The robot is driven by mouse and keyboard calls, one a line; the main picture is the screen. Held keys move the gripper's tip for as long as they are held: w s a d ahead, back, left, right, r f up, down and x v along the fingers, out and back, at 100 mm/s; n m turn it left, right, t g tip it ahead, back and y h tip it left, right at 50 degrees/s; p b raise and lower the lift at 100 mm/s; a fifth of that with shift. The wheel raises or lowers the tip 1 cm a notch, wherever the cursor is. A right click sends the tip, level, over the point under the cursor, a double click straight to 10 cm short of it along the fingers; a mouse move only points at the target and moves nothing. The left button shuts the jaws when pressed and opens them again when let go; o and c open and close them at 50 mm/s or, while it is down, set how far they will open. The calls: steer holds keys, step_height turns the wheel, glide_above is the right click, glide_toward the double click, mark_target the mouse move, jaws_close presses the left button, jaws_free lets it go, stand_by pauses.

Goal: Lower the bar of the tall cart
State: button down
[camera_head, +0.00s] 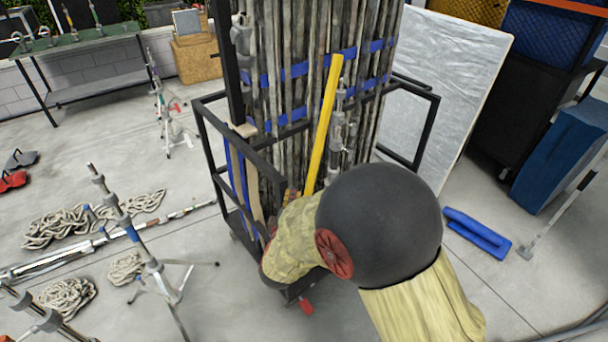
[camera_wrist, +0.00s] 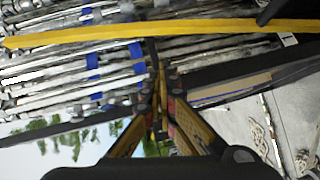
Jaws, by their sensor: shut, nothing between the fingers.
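The tall cart (camera_head: 203,135) is a black metal frame holding a dense upright bundle of long, worn poles (camera_head: 290,110), with blue straps across them. A yellow bar (camera_head: 323,125) stands steeply, slightly tilted, at the front of the cart; its lower end is hidden behind my arm. In the wrist view the yellow bar (camera_wrist: 120,32) runs across the top, beyond my fingertips and apart from them. My gripper (camera_wrist: 159,100) is shut and empty, near a black frame member of the cart. In the head view my arm mostly hides the gripper.
Tripods (camera_head: 155,265) and coiled ropes (camera_head: 70,296) are on the floor at left. A green table (camera_head: 80,42) stands at back left. A silvery panel (camera_head: 455,85) leans right of the cart, with a blue object (camera_head: 477,232) on the floor nearby.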

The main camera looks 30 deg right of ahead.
steer(key=s+d+b+x, duration=0.1)
steer(key=b+x, duration=0.3)
steer(key=x, duration=0.8)
steer(key=shift+d+f, duration=0.2)
steer(key=shift+d, duration=0.8)
steer(key=shift+s, duration=0.1)
